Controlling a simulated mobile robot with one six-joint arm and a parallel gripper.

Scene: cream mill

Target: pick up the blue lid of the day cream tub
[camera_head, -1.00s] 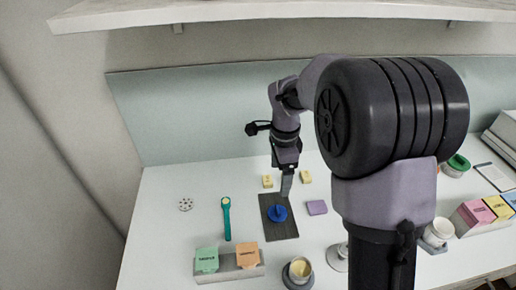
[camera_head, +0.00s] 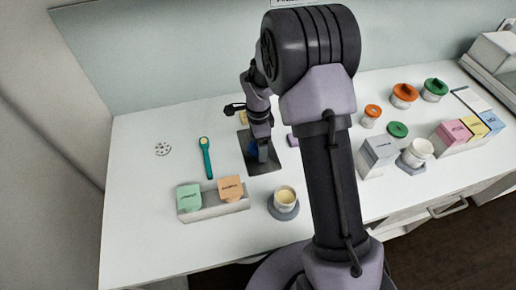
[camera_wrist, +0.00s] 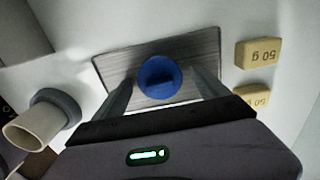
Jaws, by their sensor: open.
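The blue lid (camera_wrist: 160,77) lies on a dark grey mat (camera_wrist: 190,45) in the wrist view, with a raised grip on its top. In the head view only a sliver of the blue lid (camera_head: 253,146) shows behind my gripper (camera_head: 262,158). In the wrist view my gripper (camera_wrist: 162,92) is open, with one finger on each side of the lid. I cannot tell whether the fingers touch it. An open tub with cream-coloured contents (camera_head: 285,197) stands on a grey round base in front of the mat.
Two yellow 50 g blocks (camera_wrist: 257,53) sit beside the mat. A teal spoon-like tool (camera_head: 206,158) lies to the left. A holder (camera_head: 213,210) carries a green and an orange box. Orange- and green-lidded tubs (camera_head: 404,94) and boxes stand at the right.

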